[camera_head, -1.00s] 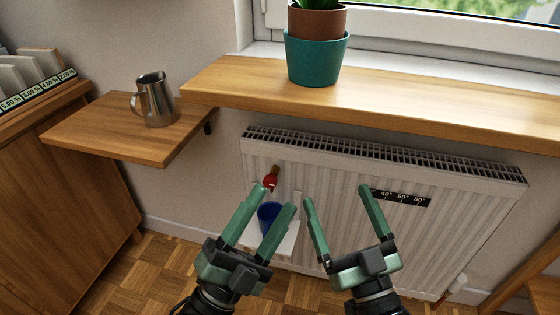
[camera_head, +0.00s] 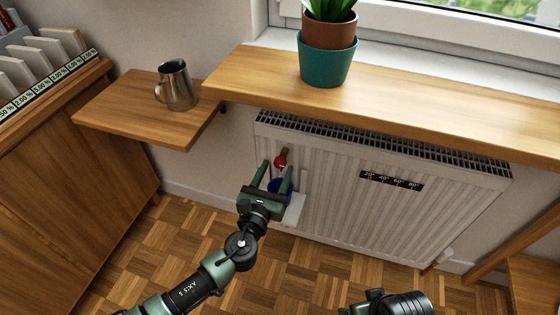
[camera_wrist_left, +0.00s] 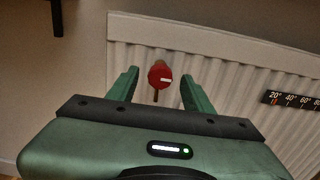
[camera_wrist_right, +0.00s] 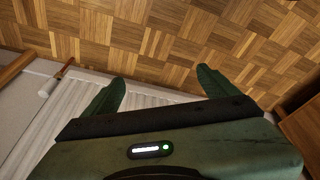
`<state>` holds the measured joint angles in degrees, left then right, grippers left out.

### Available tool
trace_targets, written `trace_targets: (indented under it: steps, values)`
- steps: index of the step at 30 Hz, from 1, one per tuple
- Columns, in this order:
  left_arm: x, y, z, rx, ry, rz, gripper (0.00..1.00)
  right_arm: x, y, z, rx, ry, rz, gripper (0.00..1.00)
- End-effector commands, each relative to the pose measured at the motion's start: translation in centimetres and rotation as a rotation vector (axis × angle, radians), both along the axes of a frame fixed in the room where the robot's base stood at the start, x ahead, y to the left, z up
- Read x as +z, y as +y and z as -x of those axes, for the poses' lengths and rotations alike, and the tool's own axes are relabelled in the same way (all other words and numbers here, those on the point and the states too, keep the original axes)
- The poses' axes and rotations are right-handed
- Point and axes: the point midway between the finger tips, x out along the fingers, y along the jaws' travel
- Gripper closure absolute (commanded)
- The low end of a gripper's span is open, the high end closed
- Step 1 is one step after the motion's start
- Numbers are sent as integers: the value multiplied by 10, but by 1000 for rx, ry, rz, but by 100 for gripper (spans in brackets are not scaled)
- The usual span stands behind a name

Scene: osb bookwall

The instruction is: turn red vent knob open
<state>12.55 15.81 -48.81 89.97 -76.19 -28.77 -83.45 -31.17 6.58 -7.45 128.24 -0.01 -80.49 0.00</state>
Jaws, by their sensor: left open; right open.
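The red vent knob (camera_head: 281,162) sits on a brass fitting at the upper left of the white radiator (camera_head: 340,195). In the left wrist view the knob (camera_wrist_left: 160,75) is round and red with a white mark, which lies roughly level. My left gripper (camera_head: 278,168) is open and reaches toward the knob. The knob shows between its two fingers (camera_wrist_left: 158,82), a little beyond them, and I see no contact. My right gripper is at the lower edge of the head view, away from the knob. In the right wrist view its fingers (camera_wrist_right: 160,85) are open and empty.
A blue cup (camera_head: 284,186) stands on a small white shelf (camera_head: 295,209) below the knob. The wooden sill (camera_head: 400,104) with a potted plant (camera_head: 327,58) overhangs the radiator. A metal pitcher (camera_head: 177,86) stands on the wooden side shelf (camera_head: 130,115). A temperature strip (camera_head: 391,181) is on the radiator.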

Motion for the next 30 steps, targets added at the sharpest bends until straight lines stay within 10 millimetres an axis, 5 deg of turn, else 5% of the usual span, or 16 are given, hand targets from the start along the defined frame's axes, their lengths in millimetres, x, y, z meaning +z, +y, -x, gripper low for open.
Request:
trace_targets:
  steps: [7, 17, 23, 30]
  values:
    - [0, -10, -30, -1, 1, 3, 49, 17, -1, 3, -1, -12, 0, 12]
    - [0, -12, -34, -2, 2, 4, 49, 22, -1, 3, -1, -12, 0, 12]
    - [0, -12, -34, -2, 2, 4, 99, 22, -1, 3, -1, -13, -1, 12]
    - [0, -12, -34, -2, 6, 16, 100, 21, -1, 3, -2, -11, 0, 12]
